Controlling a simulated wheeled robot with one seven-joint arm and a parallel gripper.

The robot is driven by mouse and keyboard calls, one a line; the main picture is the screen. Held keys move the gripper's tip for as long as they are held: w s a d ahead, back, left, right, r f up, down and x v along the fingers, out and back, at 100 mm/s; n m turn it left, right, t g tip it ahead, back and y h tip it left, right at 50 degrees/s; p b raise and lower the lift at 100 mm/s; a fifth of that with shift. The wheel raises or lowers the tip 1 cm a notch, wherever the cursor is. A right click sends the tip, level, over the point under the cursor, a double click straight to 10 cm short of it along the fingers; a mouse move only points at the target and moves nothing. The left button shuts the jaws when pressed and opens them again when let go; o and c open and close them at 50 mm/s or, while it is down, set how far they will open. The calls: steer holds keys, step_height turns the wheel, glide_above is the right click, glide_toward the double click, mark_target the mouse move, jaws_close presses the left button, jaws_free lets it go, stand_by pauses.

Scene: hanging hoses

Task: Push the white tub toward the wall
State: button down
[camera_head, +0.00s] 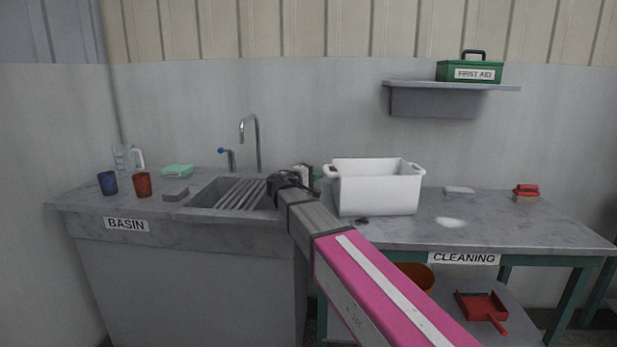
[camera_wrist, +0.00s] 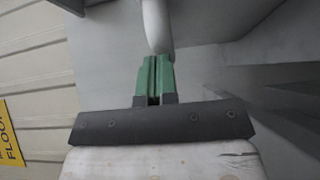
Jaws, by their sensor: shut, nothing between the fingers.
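The white tub (camera_head: 378,188) stands upright on the right-hand bench in the head view, open at the top with a handle lug at each end. My gripper (camera_head: 319,173) is at its left end, beside the left lug, and partly hidden behind my wrist. In the wrist view the green fingers (camera_wrist: 153,78) are shut together and hold nothing. A rounded white part, which looks like the tub's lug (camera_wrist: 157,25), lies right at the fingertips. I cannot tell whether they touch.
The grey wall (camera_head: 300,120) stands behind the bench (camera_head: 510,225). A sink (camera_head: 232,193) with a tap (camera_head: 257,145) is to the left. A white block (camera_head: 459,190) and a red brush (camera_head: 526,191) lie to the right. A shelf (camera_head: 435,100) holds a first-aid box (camera_head: 470,70).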

steer(key=shift+d, duration=0.2)
steer(key=shift+d, duration=0.95)
steer(key=shift+a, duration=0.1)
